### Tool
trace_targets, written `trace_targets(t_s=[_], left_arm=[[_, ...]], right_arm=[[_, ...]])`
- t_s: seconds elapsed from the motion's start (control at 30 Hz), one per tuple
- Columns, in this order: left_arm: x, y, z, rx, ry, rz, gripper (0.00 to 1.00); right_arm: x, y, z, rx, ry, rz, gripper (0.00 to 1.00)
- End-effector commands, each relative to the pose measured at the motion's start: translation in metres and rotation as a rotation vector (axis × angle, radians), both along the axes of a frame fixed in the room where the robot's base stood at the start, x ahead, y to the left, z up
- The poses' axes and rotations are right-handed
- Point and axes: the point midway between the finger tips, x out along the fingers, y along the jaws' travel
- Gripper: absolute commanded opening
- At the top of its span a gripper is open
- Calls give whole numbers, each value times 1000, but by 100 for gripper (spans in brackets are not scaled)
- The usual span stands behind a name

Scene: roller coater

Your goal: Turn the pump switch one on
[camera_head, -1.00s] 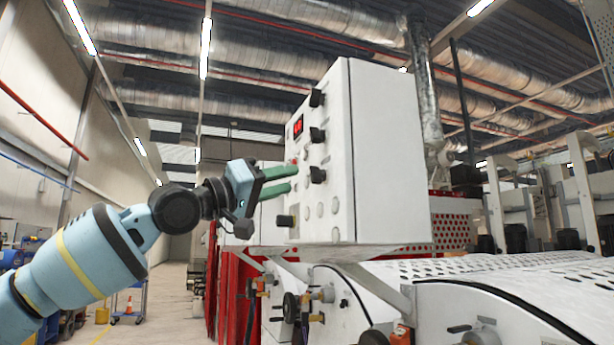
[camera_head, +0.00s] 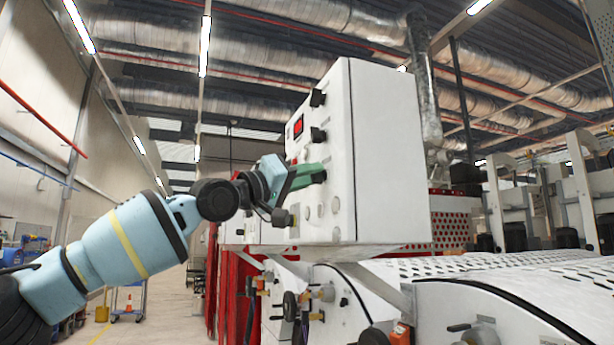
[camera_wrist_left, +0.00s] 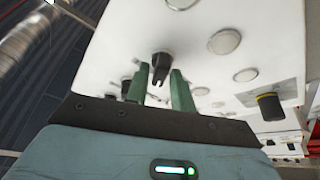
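A white control box (camera_head: 385,150) carries black rotary knobs and a red display on its narrow left face. I cannot read labels, so I cannot tell which knob is pump switch one. My left gripper (camera_head: 316,173) is at the lowest black knob (camera_head: 322,176) of the upright row, fingers apart. In the left wrist view this knob (camera_wrist_left: 161,66) stands between the two green fingertips (camera_wrist_left: 158,76) of the left gripper, with gaps visible beside it. Two more black knobs, the upper (camera_head: 317,98) and the middle (camera_head: 317,135), sit above it. My right gripper is not in view.
A yellow-and-black switch (camera_wrist_left: 269,106) sits to the right of the fingers in the left wrist view. Round pale buttons (camera_wrist_left: 224,41) surround the knob. White perforated machine covers (camera_head: 490,268) lie below the box. The aisle (camera_head: 160,305) at left is open.

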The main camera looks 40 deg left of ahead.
Motion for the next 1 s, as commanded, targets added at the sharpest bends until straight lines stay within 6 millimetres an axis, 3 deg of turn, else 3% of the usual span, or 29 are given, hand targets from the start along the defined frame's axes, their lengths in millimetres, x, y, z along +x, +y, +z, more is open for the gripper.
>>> trace_targets(t_s=[0.03, 0.17, 0.67, 1.0], left_arm=[[0, 0, 0, 0, 0, 0, 17], [0, 0, 0, 0, 0, 0, 0], [3, 1, -4, 59, -27, -1, 0], [6, 2, -7, 235, -117, -3, 0]], right_arm=[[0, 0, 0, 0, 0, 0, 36], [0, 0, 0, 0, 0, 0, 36], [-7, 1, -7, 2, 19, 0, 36], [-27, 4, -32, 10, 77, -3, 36]])
